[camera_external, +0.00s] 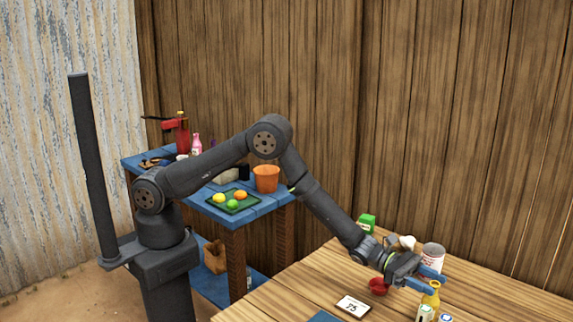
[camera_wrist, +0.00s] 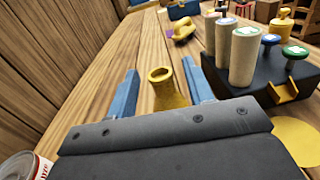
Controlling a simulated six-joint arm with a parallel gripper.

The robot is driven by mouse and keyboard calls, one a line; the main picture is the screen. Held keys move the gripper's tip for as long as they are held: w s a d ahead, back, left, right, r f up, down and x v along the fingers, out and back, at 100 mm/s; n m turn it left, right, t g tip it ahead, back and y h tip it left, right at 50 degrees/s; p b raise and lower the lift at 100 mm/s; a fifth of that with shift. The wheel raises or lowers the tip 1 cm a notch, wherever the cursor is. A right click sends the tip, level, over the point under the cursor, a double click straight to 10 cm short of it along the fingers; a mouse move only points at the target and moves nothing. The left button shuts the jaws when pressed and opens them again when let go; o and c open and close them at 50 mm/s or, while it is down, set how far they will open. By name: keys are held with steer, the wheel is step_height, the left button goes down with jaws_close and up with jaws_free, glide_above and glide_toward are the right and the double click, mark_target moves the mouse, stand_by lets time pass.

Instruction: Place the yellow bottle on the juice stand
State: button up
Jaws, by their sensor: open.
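The yellow bottle (camera_wrist: 168,92) stands between the two blue fingers of my gripper (camera_wrist: 160,66) in the wrist view, its open round mouth facing the camera. Gaps show between the fingers and its neck. Its lower part is hidden by my gripper's body. In the external view the bottle (camera_external: 431,299) is upright on the wooden table, beneath my open gripper (camera_external: 430,280). A black stand (camera_wrist: 270,84) at the right of the wrist view has several beige cylinders with coloured caps on or beside it. I cannot tell whether it is the juice stand.
The wooden wall borders the table.

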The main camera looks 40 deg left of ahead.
steer(key=shift+d, duration=0.75)
steer(key=shift+c, duration=0.5)
jaws_close()
steer(key=shift+r, duration=0.15)
